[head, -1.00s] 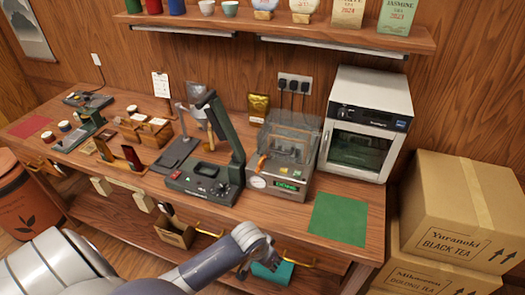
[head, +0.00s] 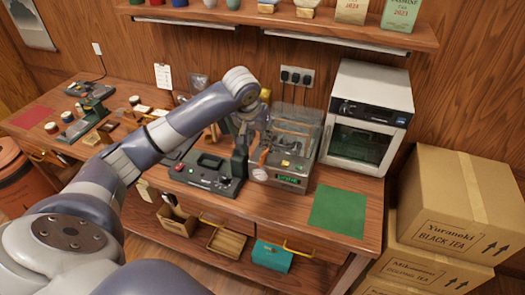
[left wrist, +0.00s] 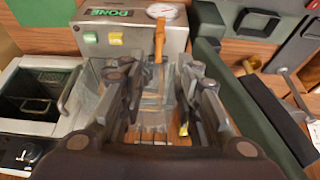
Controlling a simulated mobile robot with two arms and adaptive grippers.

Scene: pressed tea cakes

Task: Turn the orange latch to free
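The orange latch (head: 264,156) is on the front left of a machine with a clear cover (head: 299,122) and a lit DONE display (head: 288,179). In the left wrist view the latch (left wrist: 159,44) is a narrow orange piece beside the round gauge (left wrist: 161,11). My left gripper (head: 256,124) is over the left side of the machine, close above the latch. In the left wrist view its fingers (left wrist: 158,76) are apart, with the latch showing in the gap and no contact visible. My right gripper is not in view.
A dark green device (head: 208,174) with an upright arm stands just left of the machine. A white oven (head: 368,118) stands to its right. A green mat (head: 338,210) lies bare at the front right. A shelf (head: 300,29) runs above.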

